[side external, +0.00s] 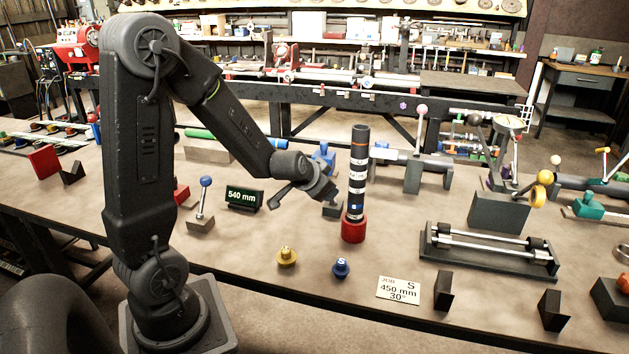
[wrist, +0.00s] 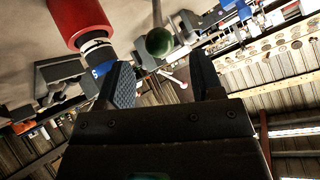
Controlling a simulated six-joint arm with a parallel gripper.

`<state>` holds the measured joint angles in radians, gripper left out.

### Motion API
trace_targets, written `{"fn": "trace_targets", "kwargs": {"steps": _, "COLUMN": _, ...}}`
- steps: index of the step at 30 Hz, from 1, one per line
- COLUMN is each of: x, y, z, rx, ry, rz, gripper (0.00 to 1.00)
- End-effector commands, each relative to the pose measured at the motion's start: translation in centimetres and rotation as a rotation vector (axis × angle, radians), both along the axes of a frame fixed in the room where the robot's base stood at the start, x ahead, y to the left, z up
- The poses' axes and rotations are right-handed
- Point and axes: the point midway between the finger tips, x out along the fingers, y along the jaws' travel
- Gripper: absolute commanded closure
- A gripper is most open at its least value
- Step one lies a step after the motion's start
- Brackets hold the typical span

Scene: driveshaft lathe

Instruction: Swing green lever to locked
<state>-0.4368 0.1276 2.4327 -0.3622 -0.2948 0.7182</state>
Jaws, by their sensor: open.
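The green lever shows in the wrist view as a round green knob (wrist: 159,42) on a thin stem that runs to the top edge. My gripper (wrist: 160,68) is open, and the knob appears in line with the gap between its fingers, beyond the fingertips. Nothing is seen held. In the side view my gripper (side external: 326,191) is low over the bench, left of a dark upright shaft. The green knob is not visible there, likely hidden by the gripper. A small grey block (side external: 333,209) shows just below the gripper; I cannot tell if it is the lever's base.
The dark banded shaft (side external: 357,170) stands in a red collar (side external: 354,229), close right of my gripper. A blue-knobbed lever (side external: 205,182) and a 540 mm sign (side external: 244,197) stand left. Yellow (side external: 287,256) and blue (side external: 341,268) pieces and a job card (side external: 398,290) lie in front.

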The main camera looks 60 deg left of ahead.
Motion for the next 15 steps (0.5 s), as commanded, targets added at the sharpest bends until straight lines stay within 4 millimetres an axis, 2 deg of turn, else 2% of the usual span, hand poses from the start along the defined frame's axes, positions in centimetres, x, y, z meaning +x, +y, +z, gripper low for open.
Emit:
{"fn": "trace_targets", "kwargs": {"steps": 6, "x": -2.1, "y": -1.4, "z": 2.2, "rx": 0.001, "ry": -0.001, "rz": -0.001, "gripper": 0.40}}
{"fn": "trace_targets", "kwargs": {"steps": 15, "x": -3.2, "y": -2.1, "z": 3.2, "rx": -0.001, "ry": 0.002, "rz": -0.001, "gripper": 0.40}}
